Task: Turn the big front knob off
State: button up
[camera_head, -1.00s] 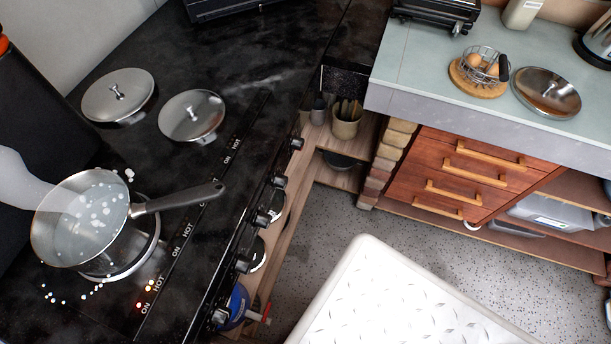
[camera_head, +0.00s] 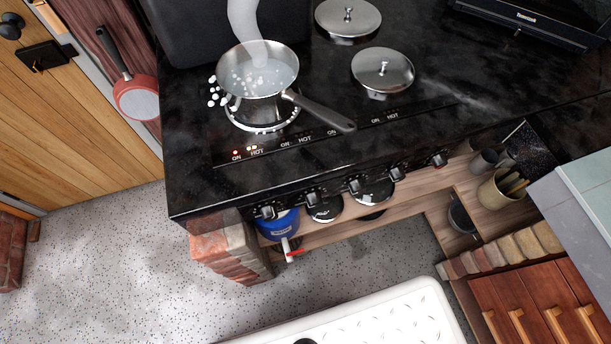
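A black stovetop (camera_head: 330,150) has a row of several black knobs along its front edge. The leftmost knob (camera_head: 266,212) is near the stove's left corner, with another knob (camera_head: 312,198) to its right. A steel saucepan (camera_head: 258,72) of bubbling liquid sits on the left burner (camera_head: 262,118), with steam above it and white drops around it. Its handle points right and down. Red and pale indicator lights (camera_head: 236,152) glow by the left ON and HOT labels. I cannot tell which knob is the big front one. My gripper is not in view.
Two lidded hotplates (camera_head: 383,70) are at the back right. Below the knobs are a blue container (camera_head: 278,224) and shelves. A brick pillar (camera_head: 228,250) supports the left corner. Speckled floor (camera_head: 120,270) is open at lower left. Wooden drawers (camera_head: 540,300) stand at lower right.

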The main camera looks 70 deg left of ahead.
aim_at(269, 213)
jog(key=u, duration=2)
jog(key=k+l, duration=0.25)
jog(key=l, duration=0.15)
jog(key=k+l, duration=0.2)
jog(key=l, duration=0.2)
jog(key=k+l, duration=0.25)
jog(key=l, duration=0.2)
